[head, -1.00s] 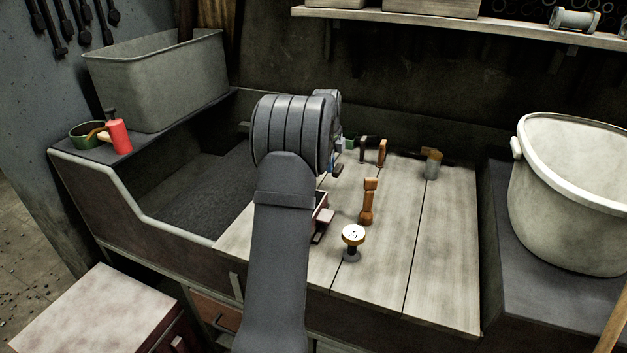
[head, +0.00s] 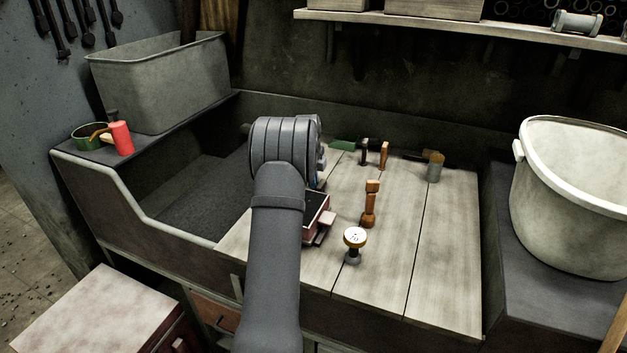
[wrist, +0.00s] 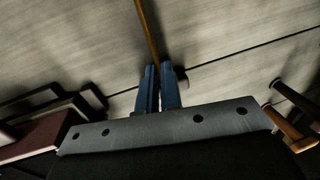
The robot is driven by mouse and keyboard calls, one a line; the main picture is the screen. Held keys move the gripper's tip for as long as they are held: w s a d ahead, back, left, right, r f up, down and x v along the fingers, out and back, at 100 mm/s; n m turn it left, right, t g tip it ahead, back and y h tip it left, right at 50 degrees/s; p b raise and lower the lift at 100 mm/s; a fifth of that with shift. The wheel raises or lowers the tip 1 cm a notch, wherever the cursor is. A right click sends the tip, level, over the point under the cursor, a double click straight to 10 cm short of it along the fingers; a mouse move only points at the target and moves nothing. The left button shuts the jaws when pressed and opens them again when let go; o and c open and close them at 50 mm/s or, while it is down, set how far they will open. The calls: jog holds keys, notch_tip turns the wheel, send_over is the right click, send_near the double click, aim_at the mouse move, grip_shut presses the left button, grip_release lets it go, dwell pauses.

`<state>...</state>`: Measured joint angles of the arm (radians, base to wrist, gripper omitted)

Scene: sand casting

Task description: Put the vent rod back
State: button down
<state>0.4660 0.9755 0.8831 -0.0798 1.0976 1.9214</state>
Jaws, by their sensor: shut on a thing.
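The vent rod (wrist: 148,28) is a thin brass-brown rod. In the wrist view it runs from the top edge down to between my gripper's (wrist: 159,72) blue fingertips. My gripper is shut on it above the wooden bench boards. A small dark block shows just right of the fingertips, and I cannot tell whether it belongs to the rod. In the head view my own arm hides the rod and most of my gripper. A grey cylindrical holder (head: 434,172) stands at the back right of the boards, with an orange-brown piece at its top.
A dark red moulding box (head: 319,216) with black sand sits right of my arm. A green piece (head: 342,146) lies behind. The front right boards are clear.

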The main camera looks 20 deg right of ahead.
jog(key=shift+f, duration=0.1)
jog(key=c, duration=1.6)
grip_release()
notch_tip(320, 180, up, 12)
jog(key=s+a, duration=0.1)
jog(key=shift+s+a, duration=0.3)
jog(key=shift+a, duration=0.05)
